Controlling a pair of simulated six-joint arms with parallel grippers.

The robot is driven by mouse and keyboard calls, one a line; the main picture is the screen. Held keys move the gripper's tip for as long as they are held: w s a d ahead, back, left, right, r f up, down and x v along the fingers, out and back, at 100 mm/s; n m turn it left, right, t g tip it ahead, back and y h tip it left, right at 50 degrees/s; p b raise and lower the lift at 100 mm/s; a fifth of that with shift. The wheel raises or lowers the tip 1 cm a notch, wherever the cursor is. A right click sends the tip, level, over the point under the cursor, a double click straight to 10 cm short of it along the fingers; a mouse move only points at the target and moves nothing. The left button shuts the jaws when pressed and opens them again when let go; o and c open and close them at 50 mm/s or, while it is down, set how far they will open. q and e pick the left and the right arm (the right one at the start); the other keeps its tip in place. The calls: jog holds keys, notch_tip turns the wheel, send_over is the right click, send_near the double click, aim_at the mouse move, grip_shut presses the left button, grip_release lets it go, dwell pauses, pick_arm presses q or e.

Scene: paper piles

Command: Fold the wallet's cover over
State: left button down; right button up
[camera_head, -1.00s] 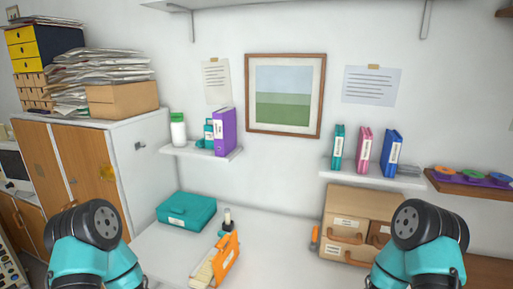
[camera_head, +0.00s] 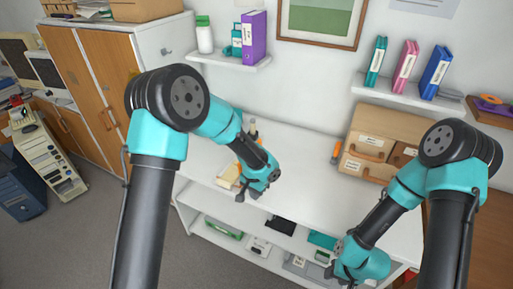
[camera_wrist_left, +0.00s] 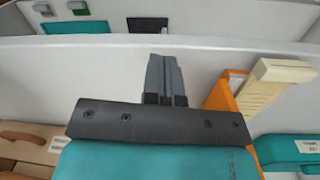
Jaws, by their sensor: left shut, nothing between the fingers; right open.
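An orange holder (camera_wrist_left: 222,98), which may be the wallet, stands on the white table with a cream part (camera_wrist_left: 272,88) beside it in the left wrist view. In the head view only part of the cream piece (camera_head: 228,175) shows; my left arm hides the orange part. I cannot make out its cover. My left gripper (camera_head: 242,195) is shut and empty, near the table's front edge beside the cream piece. Its closed fingers (camera_wrist_left: 164,78) are apart from the holder in the wrist view. My right gripper (camera_head: 332,271) is open, low at the front right.
A brown drawer box (camera_head: 373,150) stands at the back right of the table (camera_head: 300,170). A teal case (camera_wrist_left: 288,150) shows in the left wrist view. A shelf below the table holds a black item (camera_head: 280,227) and other things. The table's middle is clear.

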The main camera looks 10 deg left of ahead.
pick_arm(q)
jog(key=w+d+r+t+y, duration=0.2)
jog(key=w+d+r+y, duration=0.2)
jog(key=r, duration=0.5)
jog(key=w+d+r+n+t+y, duration=0.1)
jog(key=w+d+r+y, duration=0.3)
jog(key=r, duration=0.5)
jog(key=shift+w+d+r+t+y, duration=0.2)
jog(key=shift+d+r+t+y, duration=0.15)
jog(key=shift+d+t, duration=0.2)
jog(key=shift+a+f, duration=0.1)
jog(key=shift+f, duration=0.05)
jog(key=a+r+x, duration=0.2)
jog(key=x, duration=1.1)
jog(key=shift+w, duration=0.3)
